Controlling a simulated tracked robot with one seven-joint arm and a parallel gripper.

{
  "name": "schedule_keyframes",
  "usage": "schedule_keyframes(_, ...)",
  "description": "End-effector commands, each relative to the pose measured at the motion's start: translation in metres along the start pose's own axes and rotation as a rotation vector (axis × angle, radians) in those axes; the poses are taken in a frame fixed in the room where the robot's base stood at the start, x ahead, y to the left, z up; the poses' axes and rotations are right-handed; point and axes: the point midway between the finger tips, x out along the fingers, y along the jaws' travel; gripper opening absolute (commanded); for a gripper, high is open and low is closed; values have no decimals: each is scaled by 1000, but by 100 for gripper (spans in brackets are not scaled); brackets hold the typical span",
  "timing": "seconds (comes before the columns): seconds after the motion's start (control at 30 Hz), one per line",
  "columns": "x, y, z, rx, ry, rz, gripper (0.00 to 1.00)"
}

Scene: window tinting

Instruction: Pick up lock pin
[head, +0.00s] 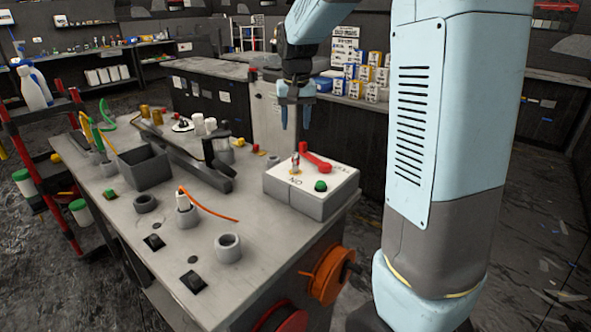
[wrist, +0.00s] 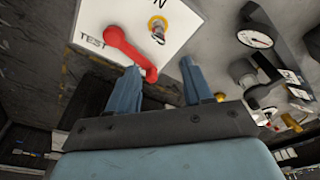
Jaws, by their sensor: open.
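A small silver pin (head: 295,163), which looks like the lock pin, stands upright in a yellow ring on top of a white-topped grey switch box (head: 312,185). In the wrist view the pin (wrist: 158,32) shows beyond the fingers, near the upper middle. My gripper (head: 295,118) is open and empty, fingers pointing down, above the box and the pin. In the wrist view my gripper (wrist: 162,75) has a clear gap between its blue fingers. A red lever (head: 316,161) lies beside the pin, and its rounded end (wrist: 151,75) shows between the fingers, near the left one.
The box stands at the right end of a grey workbench (head: 160,225). A black stand (head: 217,155), a grey cup with an orange cord (head: 184,212) and a dark tray (head: 143,166) stand to the left. An orange reel (head: 330,275) hangs below.

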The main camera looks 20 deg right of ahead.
Motion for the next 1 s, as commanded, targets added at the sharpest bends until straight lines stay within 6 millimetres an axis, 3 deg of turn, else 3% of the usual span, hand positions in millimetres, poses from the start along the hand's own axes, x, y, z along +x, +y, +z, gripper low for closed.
schedule_keyframes(0.5,75,0,0,2,-4,2,50)
schedule_keyframes(0.77,90,0,0,0,-3,2,50)
schedule_keyframes(1.0,121,1,6,1,-5,3,50)
